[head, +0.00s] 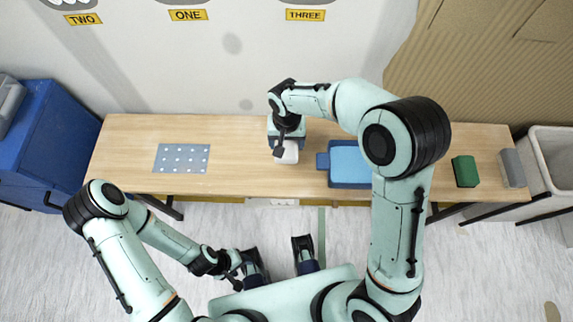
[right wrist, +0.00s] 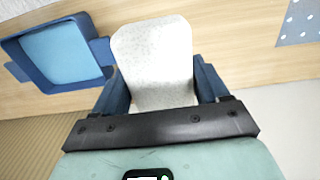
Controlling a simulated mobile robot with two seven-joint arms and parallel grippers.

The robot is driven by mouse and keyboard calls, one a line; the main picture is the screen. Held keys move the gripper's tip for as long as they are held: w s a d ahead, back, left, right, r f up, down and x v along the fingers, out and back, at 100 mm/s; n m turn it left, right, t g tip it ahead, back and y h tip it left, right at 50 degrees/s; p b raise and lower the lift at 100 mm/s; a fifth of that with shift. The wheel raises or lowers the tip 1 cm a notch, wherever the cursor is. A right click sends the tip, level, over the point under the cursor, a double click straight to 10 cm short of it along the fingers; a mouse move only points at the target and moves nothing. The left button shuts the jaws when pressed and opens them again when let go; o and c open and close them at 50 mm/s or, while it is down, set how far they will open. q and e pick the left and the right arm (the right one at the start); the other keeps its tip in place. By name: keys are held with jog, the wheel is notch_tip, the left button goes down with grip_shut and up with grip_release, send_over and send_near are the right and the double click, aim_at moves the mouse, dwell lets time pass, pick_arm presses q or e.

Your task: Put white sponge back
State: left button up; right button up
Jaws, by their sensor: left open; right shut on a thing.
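The white sponge (right wrist: 152,60) is a pale speckled block between the two blue fingers of my right gripper (right wrist: 158,92) in the right wrist view. In the head view the white sponge (head: 287,153) shows at the front middle of the table, partly covered by my right gripper (head: 283,145), which is shut on it. I cannot tell whether the sponge touches the tabletop. My left gripper (head: 240,272) is open, low in front of the table and close to my base.
On the wooden table (head: 235,150) a blue tray (head: 350,164) lies right of the sponge, and a dotted blue-grey mat (head: 181,158) lies left. A green block (head: 465,171) and a grey block (head: 513,168) are at the right end. A blue bin (head: 50,130) stands left, a pale bin (head: 552,165) right.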

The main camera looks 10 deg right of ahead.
aim_at(287, 149)
notch_tip(287, 149, down, 16)
jog(key=shift+r+b, duration=0.1)
jog(key=shift+b, duration=0.7)
jog(key=shift+f+b, duration=0.3)
jog(key=shift+f, duration=0.05)
jog(key=o, duration=1.1)
jog(key=shift+r+p, duration=0.15)
jog(key=shift+p, duration=0.15)
jog(key=r, duration=0.4)
jog(key=r+p, duration=0.1)
jog(key=r, duration=0.8)
jog(key=shift+s+r, duration=0.2)
jog(key=shift+s, duration=0.05)
jog(key=shift+s+f, duration=0.1)
